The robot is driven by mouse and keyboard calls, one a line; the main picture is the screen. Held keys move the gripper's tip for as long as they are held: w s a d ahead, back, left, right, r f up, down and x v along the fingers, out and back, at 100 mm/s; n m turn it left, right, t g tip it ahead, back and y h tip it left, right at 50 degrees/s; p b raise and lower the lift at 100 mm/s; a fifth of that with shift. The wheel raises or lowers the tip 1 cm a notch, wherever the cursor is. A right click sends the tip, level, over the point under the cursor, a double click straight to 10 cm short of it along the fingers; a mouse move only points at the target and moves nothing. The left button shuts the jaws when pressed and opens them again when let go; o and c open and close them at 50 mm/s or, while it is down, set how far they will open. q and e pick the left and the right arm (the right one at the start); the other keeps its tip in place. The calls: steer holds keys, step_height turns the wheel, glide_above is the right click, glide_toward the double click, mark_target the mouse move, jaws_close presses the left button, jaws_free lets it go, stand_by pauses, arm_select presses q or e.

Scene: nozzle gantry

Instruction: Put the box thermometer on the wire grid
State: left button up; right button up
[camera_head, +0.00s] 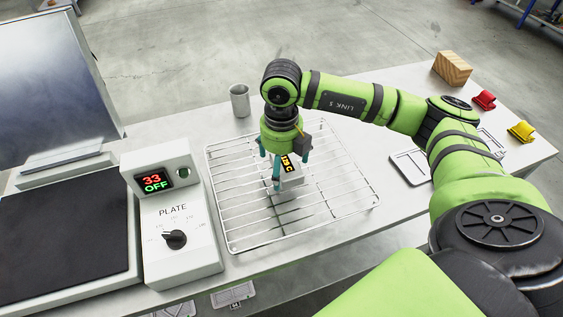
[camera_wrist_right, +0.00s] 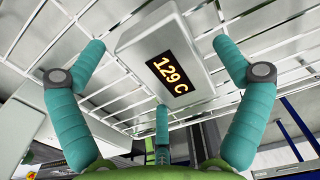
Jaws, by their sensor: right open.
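The box thermometer (camera_head: 291,182) is a small light grey box with an orange display. It appears to rest on the wire grid (camera_head: 340,208), near its middle; in the wrist view its display reads 129 C on the box (camera_wrist_right: 150,45). The wire grid also shows behind it in the wrist view (camera_wrist_right: 100,88). My right gripper (camera_head: 281,168) is above the thermometer, pointing down. Its three teal fingers are open and spread around the box, with visible gaps in the wrist view (camera_wrist_right: 160,66). My left gripper is not in view.
Left of the grid stands a plate control unit (camera_head: 180,235) with a knob and a display reading 33 OFF, beside a dark plate (camera_head: 65,235). A metal cup (camera_head: 240,100) is behind the grid. A wooden block (camera_head: 452,68), red clip (camera_head: 484,100) and yellow clip (camera_head: 521,131) sit at right.

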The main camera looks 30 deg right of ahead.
mark_target(282, 164)
step_height(282, 164, up, 12)
steer(key=b, duration=0.2)
stand_by(0.5)
